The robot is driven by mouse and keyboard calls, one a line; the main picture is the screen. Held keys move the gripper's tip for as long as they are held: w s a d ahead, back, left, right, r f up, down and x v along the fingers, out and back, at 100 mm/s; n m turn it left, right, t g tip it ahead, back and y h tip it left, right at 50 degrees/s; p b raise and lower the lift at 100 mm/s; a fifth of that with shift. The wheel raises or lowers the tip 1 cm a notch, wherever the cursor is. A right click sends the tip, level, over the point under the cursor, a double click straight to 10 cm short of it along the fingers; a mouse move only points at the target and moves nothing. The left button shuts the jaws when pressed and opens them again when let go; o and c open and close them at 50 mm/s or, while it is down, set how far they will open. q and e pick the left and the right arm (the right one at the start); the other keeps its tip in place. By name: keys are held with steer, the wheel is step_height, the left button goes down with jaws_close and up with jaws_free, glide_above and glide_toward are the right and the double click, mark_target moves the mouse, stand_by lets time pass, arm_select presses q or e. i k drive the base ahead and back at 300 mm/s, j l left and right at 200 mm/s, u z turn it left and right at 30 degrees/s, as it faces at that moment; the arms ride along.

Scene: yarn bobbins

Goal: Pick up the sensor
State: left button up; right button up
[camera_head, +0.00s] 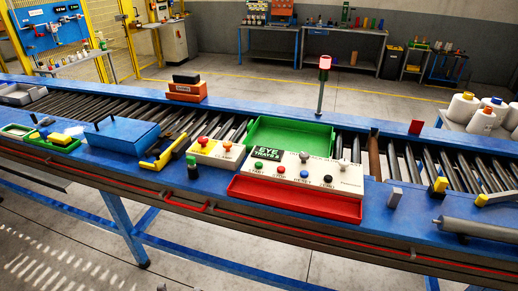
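I cannot tell for sure which object is the sensor. A small upright grey block (395,197) stands on the blue bench top, right of the red tray. A yellow-and-dark piece (438,186) stands to its right, and another yellow-tipped piece (495,198) lies at the right edge. A small dark block with a green top (192,167) stands near the front edge, left of the white button boxes.
The blue conveyor bench has bare rollers (410,163) along its middle. A red tray (295,200), a green tray (290,135), a white control box (308,172), a blue case (122,135) and a signal lamp (324,63) stand on it. White bobbins (460,108) sit behind at right.

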mark_target(441, 183)
steer(key=z, duration=1.2)
